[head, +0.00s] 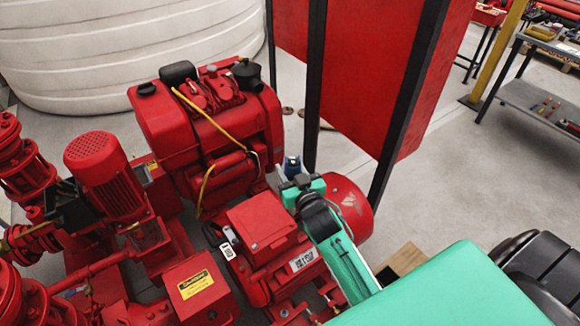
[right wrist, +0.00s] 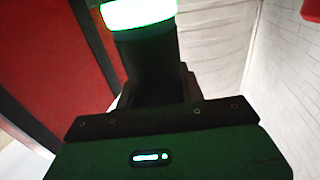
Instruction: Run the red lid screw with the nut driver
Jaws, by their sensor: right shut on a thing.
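The red motor (head: 290,255) carries a square box with a flat red lid (head: 262,221), left of my right gripper in the head view. The lid's screws are too small to tell. My right gripper (head: 297,184) is beyond the lid's right side, above the motor's rounded red end. It is shut on a dark tool, apparently the nut driver (head: 291,164). In the right wrist view the held tool (right wrist: 150,68) is a dark cylinder with a bright green band; its tip is out of view. My left gripper is not in view.
A red engine (head: 210,120) with a yellow cable stands behind the motor. A red box with a yellow label (head: 195,288) is at the front left. Red panels on black posts (head: 315,85) rise close behind my right gripper. Open floor (head: 455,165) lies to the right.

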